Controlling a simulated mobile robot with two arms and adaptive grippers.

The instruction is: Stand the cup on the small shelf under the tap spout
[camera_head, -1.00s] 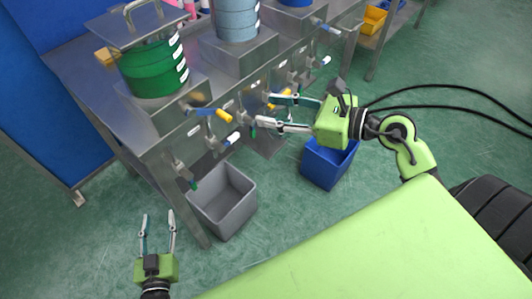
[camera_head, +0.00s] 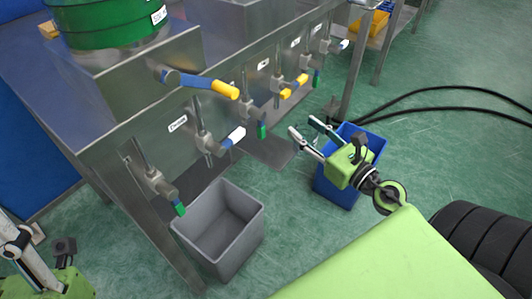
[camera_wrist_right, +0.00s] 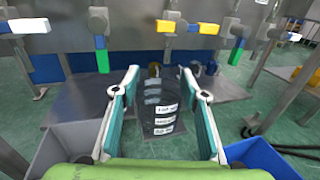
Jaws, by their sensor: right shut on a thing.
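My right gripper (camera_head: 302,125) is shut on a see-through, dark-tinted cup (camera_wrist_right: 158,108) with white labels. In the right wrist view the cup sits between the two finger pads (camera_wrist_right: 160,92). In the head view I cannot make the cup out clearly. Grey metal shelf plates lie under the row of taps; one (camera_head: 262,150) is left of my right gripper. My left gripper (camera_head: 45,275) is at the bottom left corner, partly cut off.
A grey bin (camera_head: 218,232) and a blue bin (camera_head: 346,195) stand on the floor before the bench. A green drum (camera_head: 100,25) sits on top. Yellow- and white-ended handles (camera_head: 210,85) stick out from the bench front. Black cables cross the floor at right.

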